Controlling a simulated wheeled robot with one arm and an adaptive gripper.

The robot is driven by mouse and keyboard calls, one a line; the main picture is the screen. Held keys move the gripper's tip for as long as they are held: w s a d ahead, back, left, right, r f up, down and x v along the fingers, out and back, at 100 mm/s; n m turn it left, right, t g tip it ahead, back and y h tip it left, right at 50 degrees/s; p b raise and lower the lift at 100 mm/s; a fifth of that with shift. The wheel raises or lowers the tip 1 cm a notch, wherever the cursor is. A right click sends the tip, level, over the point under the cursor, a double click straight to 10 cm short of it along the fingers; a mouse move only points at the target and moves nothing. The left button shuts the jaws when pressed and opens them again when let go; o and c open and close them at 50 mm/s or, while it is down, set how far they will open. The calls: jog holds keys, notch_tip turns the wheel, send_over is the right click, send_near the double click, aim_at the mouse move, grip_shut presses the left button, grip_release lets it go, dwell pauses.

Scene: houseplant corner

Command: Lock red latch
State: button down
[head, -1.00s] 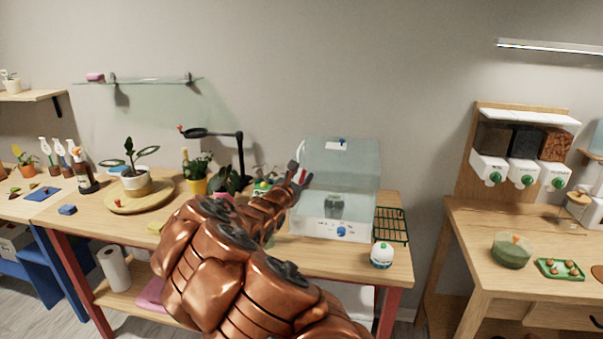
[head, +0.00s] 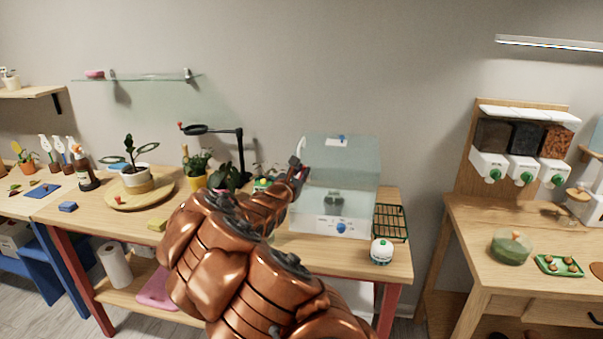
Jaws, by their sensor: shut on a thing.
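My gripper (head: 297,168) is at the left side of the clear box (head: 362,215), at about the height of its upper part. Its jaws are shut on a small red piece, which looks like the red latch; my fingers hide most of it. I cannot tell the latch's position. The box has a see-through upper part (head: 355,165) with a white plate and a small blue part at its top, and a white front strip with a blue knob (head: 341,228). My copper arm covers the table in front and to the left.
A green wire rack (head: 390,222) and a round white-and-green item (head: 381,251) stand right of the box. A black lamp (head: 240,155) and potted plants (head: 196,170) stand to the left. A wall shelf (head: 140,78) hangs above. Dispensers (head: 522,150) are on the right.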

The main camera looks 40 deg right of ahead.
jog(key=shift+w+a+n+t+p, duration=0.2)
jog(key=shift+n+p, duration=0.3)
jog(key=shift+n, duration=0.35)
jog(key=shift+w+a+n+t+p, duration=0.15)
jog(key=shift+w+n+p, duration=0.25)
jog(key=shift+n, duration=0.45)
jog(key=shift+s, duration=0.1)
jog(key=c, duration=1.2)
grip_release()
jog(key=shift+v, duration=6)
jog(key=shift+f, duration=0.15)
